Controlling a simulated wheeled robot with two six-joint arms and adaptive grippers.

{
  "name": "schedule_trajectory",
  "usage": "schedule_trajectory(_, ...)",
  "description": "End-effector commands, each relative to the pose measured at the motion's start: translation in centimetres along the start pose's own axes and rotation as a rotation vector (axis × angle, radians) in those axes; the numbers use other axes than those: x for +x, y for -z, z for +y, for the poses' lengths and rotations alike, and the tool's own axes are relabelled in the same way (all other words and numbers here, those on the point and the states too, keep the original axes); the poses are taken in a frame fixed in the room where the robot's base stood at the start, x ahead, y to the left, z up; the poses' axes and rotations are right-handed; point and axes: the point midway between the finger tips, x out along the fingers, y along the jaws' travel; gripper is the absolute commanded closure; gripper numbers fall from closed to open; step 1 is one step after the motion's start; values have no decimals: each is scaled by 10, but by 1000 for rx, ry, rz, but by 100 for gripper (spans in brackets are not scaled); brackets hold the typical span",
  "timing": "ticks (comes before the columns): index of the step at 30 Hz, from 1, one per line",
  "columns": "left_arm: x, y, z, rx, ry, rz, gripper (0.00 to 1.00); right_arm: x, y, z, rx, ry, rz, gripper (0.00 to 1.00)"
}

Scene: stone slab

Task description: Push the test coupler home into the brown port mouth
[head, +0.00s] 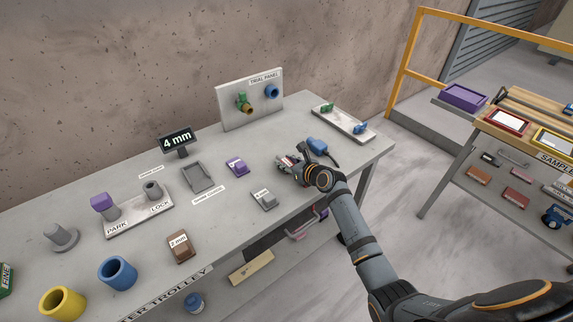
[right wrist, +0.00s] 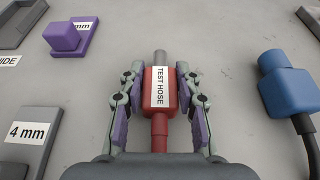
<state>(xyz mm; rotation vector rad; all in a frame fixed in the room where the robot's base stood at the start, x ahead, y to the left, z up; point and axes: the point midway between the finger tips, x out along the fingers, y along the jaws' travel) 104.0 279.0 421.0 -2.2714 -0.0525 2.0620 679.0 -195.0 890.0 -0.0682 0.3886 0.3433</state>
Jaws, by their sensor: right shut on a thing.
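The test coupler (right wrist: 160,92) is a red block with a grey metal tip and a white "TEST HOSE" label. In the right wrist view it sits between the purple-padded fingers of my right gripper (right wrist: 161,103), which is shut on it. In the head view my right gripper (head: 286,163) is low over the right part of the bench, and the coupler is mostly hidden there. The trial panel (head: 236,90) stands upright at the back, apart from the gripper. A brown port mouth (head: 248,109) shows on it beside a green fitting. My left gripper is not in view.
A blue port (head: 272,91) is on the same panel. A blue block with a dark cable (head: 317,146) lies close to the right gripper. A tray with green and blue pieces (head: 340,120) is behind it. A purple block (head: 236,166) and a grey 4 mm block (head: 264,200) lie left.

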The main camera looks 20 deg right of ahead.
Motion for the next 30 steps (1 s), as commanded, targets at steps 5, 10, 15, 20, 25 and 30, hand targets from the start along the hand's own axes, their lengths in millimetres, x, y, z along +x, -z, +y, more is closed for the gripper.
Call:
schedule_trajectory(5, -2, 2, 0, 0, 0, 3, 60, -4, -10, 0, 0, 0, -2, 100)
schedule_trajectory(10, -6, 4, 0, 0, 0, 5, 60, -19, -35, 1, -3, 0, -2, 100)
schedule_trajectory(15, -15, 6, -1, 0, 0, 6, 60, -71, -63, 13, -8, 1, -3, 100)
schedule_trajectory(20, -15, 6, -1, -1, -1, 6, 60, -119, -66, 28, -6, 0, 3, 100)
schedule_trajectory(25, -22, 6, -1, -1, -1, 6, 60, -156, -71, 39, -5, -1, 3, 100)
schedule_trajectory(30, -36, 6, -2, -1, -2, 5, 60, -172, -72, 44, -1, -1, 1, 100)
